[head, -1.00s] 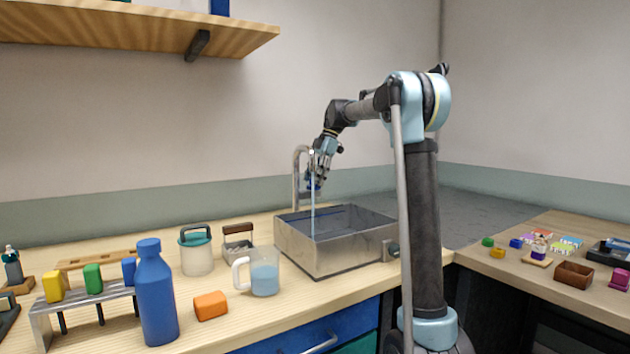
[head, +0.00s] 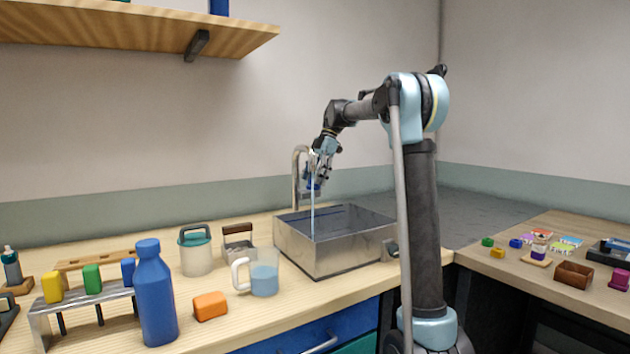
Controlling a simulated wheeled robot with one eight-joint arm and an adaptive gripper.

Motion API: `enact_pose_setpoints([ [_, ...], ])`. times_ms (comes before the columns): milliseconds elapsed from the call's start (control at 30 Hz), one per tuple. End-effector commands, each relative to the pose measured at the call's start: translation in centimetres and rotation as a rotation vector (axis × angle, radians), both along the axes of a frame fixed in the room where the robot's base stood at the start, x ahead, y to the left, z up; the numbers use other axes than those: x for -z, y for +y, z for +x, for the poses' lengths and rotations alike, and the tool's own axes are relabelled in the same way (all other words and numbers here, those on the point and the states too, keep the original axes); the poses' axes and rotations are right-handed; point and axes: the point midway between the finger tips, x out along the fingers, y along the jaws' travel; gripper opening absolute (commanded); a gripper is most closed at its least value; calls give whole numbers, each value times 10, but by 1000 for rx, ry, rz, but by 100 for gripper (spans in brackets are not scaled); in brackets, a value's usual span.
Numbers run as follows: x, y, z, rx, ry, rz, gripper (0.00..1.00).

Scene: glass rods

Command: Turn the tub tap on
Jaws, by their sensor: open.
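The metal tub (head: 345,256) stands on the wooden counter. Its curved tap (head: 296,178) rises behind it at the left, with a blue part (head: 313,184) near the spout. A thin pale stream of water (head: 313,213) runs from the tap down into the tub. My gripper (head: 318,178) is open at the tap's spout, close to the blue part. I cannot tell whether it touches, since the fingers partly hide the spout and blue part.
A measuring jug (head: 264,279) with blue liquid, a teal-lidded jar (head: 196,252), an orange block (head: 210,306) and a blue bottle (head: 156,292) stand left of the tub. A wooden shelf (head: 130,28) hangs upper left. A side table (head: 560,262) with small items stands right.

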Motion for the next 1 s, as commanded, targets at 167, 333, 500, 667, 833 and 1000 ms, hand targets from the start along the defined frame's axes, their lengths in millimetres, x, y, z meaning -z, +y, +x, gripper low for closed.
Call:
enact_pose_setpoints([
  [167, -5, -2, 1, 0, 1, -1, 64],
  [333, -25, -9, 6, 0, 1, 0, 64],
  [500, -55, -19, 13, 1, 2, 0, 64],
  [667, -80, -28, 20, 1, 2, 0, 64],
  [833, -99, -34, 25, 0, 1, 0, 64],
  [1000, -108, -37, 27, 1, 1, -1, 64],
])
